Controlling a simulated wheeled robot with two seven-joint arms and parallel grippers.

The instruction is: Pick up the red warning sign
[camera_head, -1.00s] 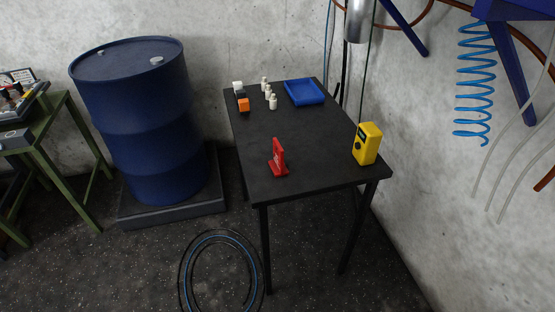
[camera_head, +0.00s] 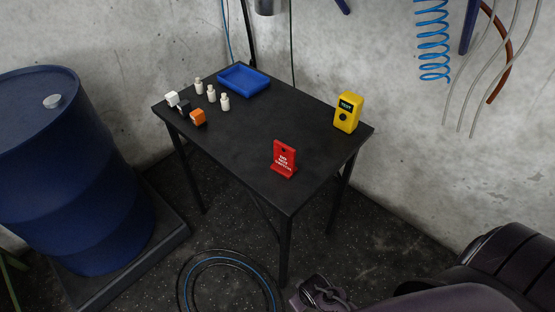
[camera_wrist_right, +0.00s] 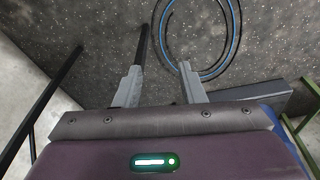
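The red warning sign (camera_head: 284,158) stands upright near the front corner of the black table (camera_head: 255,147). It has white lettering on its face and a small foot. In the right wrist view my right gripper (camera_wrist_right: 158,80) has its two grey fingers spread apart with nothing between them. It points down at the dark speckled floor, and the sign does not show there. In the head view part of my right arm (camera_head: 430,298) enters at the lower right, below and apart from the table. My left gripper is in neither view.
A yellow tester (camera_head: 347,112) stands at the table's right edge. A blue drum (camera_head: 75,165) stands left on a dark platform. A coiled hose (camera_head: 230,257) lies on the floor.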

